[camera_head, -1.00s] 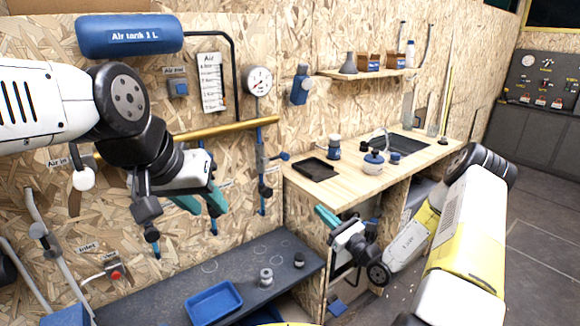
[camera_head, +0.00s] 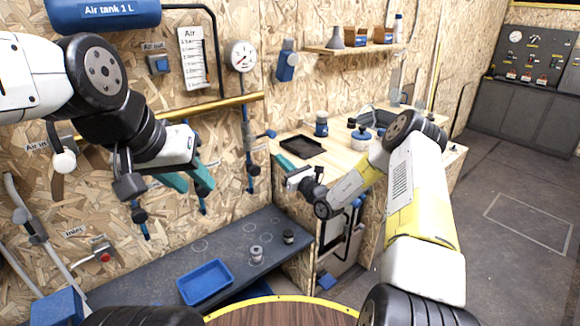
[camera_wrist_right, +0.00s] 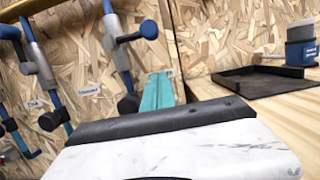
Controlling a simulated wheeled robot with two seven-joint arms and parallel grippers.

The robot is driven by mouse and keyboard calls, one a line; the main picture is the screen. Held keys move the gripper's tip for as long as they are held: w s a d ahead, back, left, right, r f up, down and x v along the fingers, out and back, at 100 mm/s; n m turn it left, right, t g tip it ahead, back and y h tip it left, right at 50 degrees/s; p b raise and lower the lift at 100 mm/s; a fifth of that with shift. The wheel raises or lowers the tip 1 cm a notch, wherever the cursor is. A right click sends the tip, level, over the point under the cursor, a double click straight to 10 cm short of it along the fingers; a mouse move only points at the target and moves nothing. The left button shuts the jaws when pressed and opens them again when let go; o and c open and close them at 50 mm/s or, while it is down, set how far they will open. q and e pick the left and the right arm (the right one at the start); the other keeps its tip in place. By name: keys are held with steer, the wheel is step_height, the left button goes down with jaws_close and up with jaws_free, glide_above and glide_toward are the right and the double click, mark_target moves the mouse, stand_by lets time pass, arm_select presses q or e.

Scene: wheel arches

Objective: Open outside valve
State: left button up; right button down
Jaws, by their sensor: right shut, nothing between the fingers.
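The valve with a blue handle (camera_head: 268,134) sits on the rightmost vertical pipe on the chipboard wall, left of the counter. In the right wrist view its blue-tipped handle (camera_wrist_right: 140,34) sticks out to the right, above a small blurred label (camera_wrist_right: 88,91) that I cannot read surely. My right gripper (camera_head: 285,162) is shut and empty, by the counter's left edge, below and right of the handle and apart from it. Its teal fingers (camera_wrist_right: 157,92) are together in the wrist view. My left gripper (camera_head: 188,180) is open and empty before the pipes further left.
A wooden counter (camera_head: 350,158) with a black tray (camera_head: 303,146) stands right of the valve. A dark bench (camera_head: 140,285) with a blue tray (camera_head: 205,282) lies below. A brass pipe (camera_head: 225,103) and a gauge (camera_head: 240,56) are above. Floor at right is clear.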

steer(key=shift+w+a+r, duration=0.3)
steer(key=shift+w+r, duration=0.1)
steer(key=shift+r, duration=0.4)
steer(key=shift+w+a+r, duration=0.35)
steer(key=shift+w+r, duration=0.1)
steer(key=shift+r, duration=0.35)
steer(key=shift+w+a+r, duration=0.3)
steer(key=shift+w+r, duration=0.1)
steer(key=shift+r, duration=0.4)
steer(key=shift+w+d+r+n, duration=0.15)
steer(key=shift+r+n, duration=0.25)
steer(key=shift+n, duration=0.2)
steer(key=s+a+r+n+g+y, duration=0.1)
steer(key=r+n+g, duration=0.1)
steer(key=r+n, duration=0.3)
steer(key=s+a+r+n+g, duration=0.1)
steer(key=r+n, duration=0.4)
steer(key=n, duration=0.8)
steer(key=shift+s+a+r+g+y, duration=0.25)
steer(key=shift+s+a+g+y, duration=0.15)
steer(key=shift+a+g, duration=0.55)
steer(key=shift+d, duration=0.1)
